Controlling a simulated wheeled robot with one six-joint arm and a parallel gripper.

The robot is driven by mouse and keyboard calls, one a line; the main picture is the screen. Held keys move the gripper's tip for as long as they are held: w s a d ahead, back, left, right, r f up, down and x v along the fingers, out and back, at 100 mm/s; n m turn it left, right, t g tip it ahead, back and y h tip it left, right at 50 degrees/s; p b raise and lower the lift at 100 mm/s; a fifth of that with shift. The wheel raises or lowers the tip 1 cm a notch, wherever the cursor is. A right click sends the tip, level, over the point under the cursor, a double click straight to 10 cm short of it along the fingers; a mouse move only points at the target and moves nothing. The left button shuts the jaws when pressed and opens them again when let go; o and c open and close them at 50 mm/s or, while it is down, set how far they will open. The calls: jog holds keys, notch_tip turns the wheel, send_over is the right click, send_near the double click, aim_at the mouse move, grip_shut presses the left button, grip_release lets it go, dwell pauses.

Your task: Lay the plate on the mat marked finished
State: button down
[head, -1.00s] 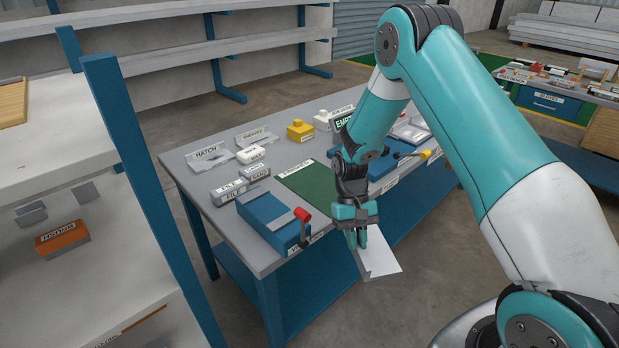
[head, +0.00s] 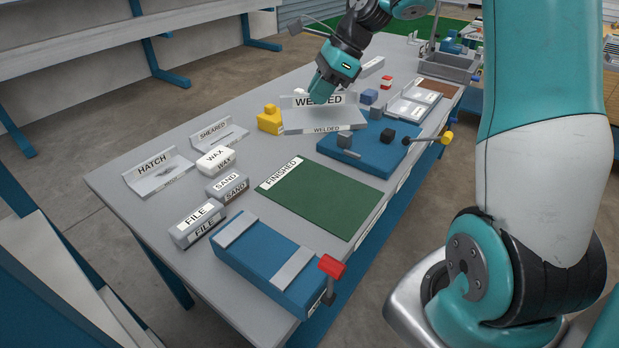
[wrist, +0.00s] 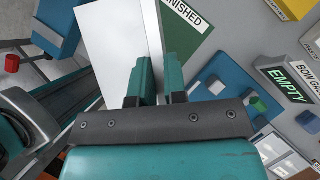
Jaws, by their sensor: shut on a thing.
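My gripper (head: 321,86) is shut on the upper edge of the plate (head: 322,115), a pale, bent sheet lettered WELDED. In the head view the plate shows in front of the far part of the table, beside the yellow block. It seems held in the air; its height is hard to tell. In the wrist view the plate (wrist: 103,42) stands out from between the fingers (wrist: 158,85) and covers part of the mat. The green mat marked FINISHED (head: 325,200) lies flat and bare on the table; it also shows in the wrist view (wrist: 190,38).
A blue fixture with a red-knobbed lever (head: 270,262) is left of the mat. A blue jig (head: 370,150) with dark blocks is right of it.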

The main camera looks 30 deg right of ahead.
notch_tip(320, 180, down, 19)
jog(key=shift+f+b, duration=0.2)
jog(key=shift+b, duration=0.65)
jog(key=c, duration=1.2)
grip_release()
jog(key=shift+f, duration=0.1)
jog(key=shift+o, duration=0.2)
jog(key=shift+s, duration=0.1)
